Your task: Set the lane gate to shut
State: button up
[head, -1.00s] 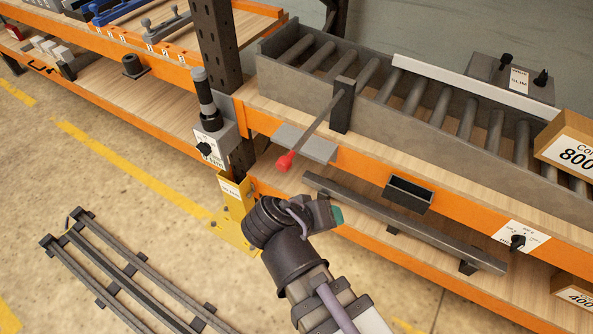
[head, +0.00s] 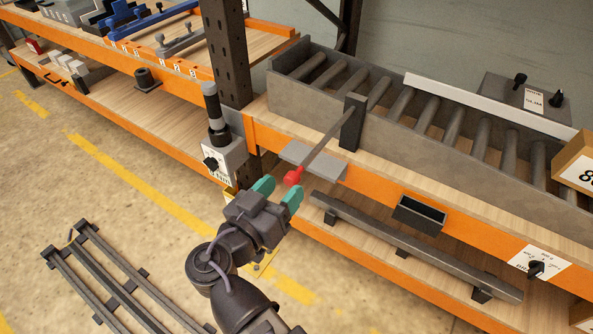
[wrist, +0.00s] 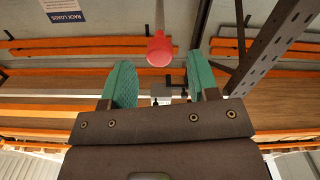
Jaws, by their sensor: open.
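The lane gate lever is a grey rod (head: 325,139) with a red knob (head: 293,177) at its lower end. It runs from a dark upright bracket (head: 352,122) on the side of the roller conveyor (head: 415,142) and sticks out past the shelf edge. My gripper (head: 279,190) is open, with green fingertips close to the knob. In the wrist view the knob (wrist: 160,50) shows just beyond the tips, roughly midway between my gripper's fingers (wrist: 160,78). The fingers are not closed on it. Which lever position means shut cannot be read.
A grey plate (head: 313,160) projects from the orange beam behind the knob. A control box with a dark stack light (head: 214,120) stands left by the rack post (head: 226,55). A small black bin (head: 419,214) and a knob panel (head: 537,263) are on the beam to the right.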

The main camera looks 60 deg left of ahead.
aim_at(288, 182)
jog(key=x, duration=0.5)
jog(key=shift+w, duration=0.3)
jog(key=shift+c, duration=0.3)
grip_shut()
